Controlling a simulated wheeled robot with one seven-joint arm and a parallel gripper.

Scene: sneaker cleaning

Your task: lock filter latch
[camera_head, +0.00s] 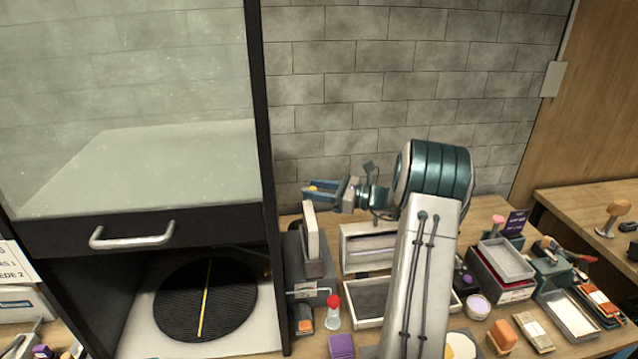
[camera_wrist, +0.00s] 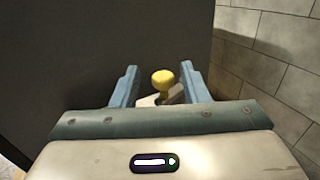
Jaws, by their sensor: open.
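The filter latch shows as a yellow round knob (camera_wrist: 162,79) on a short stem with a pale piece at its base, in the wrist view. My gripper (camera_wrist: 159,70) is open, with its two blue fingers on either side of the knob. Gaps show on both sides of the knob, and I cannot see contact. In the head view my gripper (camera_head: 308,192) points left towards the dark cabinet (camera_head: 262,150), and a small yellow spot (camera_head: 313,188) shows between the fingers. The latch's mounting is mostly hidden.
The cabinet has a glass front with a white handle (camera_head: 132,236) and a black round mat (camera_head: 205,300) inside. A grey box with an upright pale block (camera_head: 311,230) stands below my gripper. Trays and small items crowd the bench to the right. A brick wall (camera_head: 400,80) is behind.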

